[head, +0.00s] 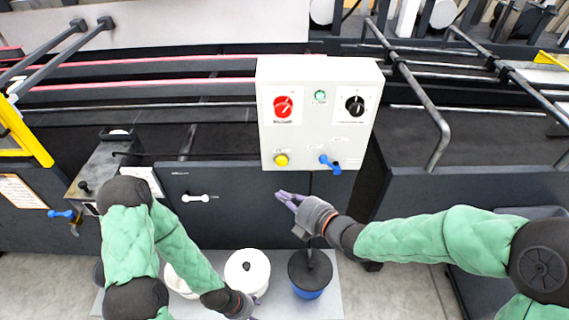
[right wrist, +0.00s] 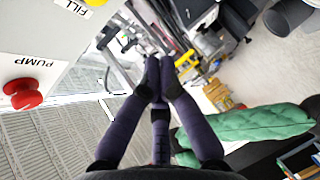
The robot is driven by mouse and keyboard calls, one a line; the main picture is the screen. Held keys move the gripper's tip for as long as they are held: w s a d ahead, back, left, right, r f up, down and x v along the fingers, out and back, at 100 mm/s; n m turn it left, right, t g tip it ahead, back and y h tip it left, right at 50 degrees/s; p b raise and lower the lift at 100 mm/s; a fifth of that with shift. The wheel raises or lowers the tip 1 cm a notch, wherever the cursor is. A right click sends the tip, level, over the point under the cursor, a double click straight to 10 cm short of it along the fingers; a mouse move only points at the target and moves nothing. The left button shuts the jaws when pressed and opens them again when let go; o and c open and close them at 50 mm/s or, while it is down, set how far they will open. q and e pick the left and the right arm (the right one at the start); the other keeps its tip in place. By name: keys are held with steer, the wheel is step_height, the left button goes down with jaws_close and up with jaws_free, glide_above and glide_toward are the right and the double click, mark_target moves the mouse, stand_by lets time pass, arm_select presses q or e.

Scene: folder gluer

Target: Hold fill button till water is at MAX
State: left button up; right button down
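The white control box (head: 318,118) stands in the middle of the head view. Its yellow button (head: 281,160) is at the lower left; in the right wrist view a yellow part (right wrist: 97,2) is cut by the top edge beside the label FILL. My right gripper (head: 284,198) is below the box, apart from the button and pointing left. In the right wrist view its fingertips (right wrist: 160,72) come together with nothing visible between them. My left gripper (head: 256,298) is low by the white pot, mostly hidden behind its own wrist. I cannot make out any water level or MAX mark.
The box also carries a red knob (head: 283,106), a green button (head: 320,96), a black knob (head: 354,105) and a blue lever (head: 330,164). A white lidded pot (head: 247,270) and a blue container (head: 310,292) stand below. Dark machine panels and rails surround the box.

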mark_target(282, 162)
steer(key=w+p, duration=0.1)
steer(key=w, duration=0.7)
steer(key=shift+w, duration=0.4)
steer(key=shift+w, duration=0.15)
stand_by(1.2)
steer(key=shift+w, duration=0.3)
steer(key=shift+w, duration=0.45)
stand_by(4.7)
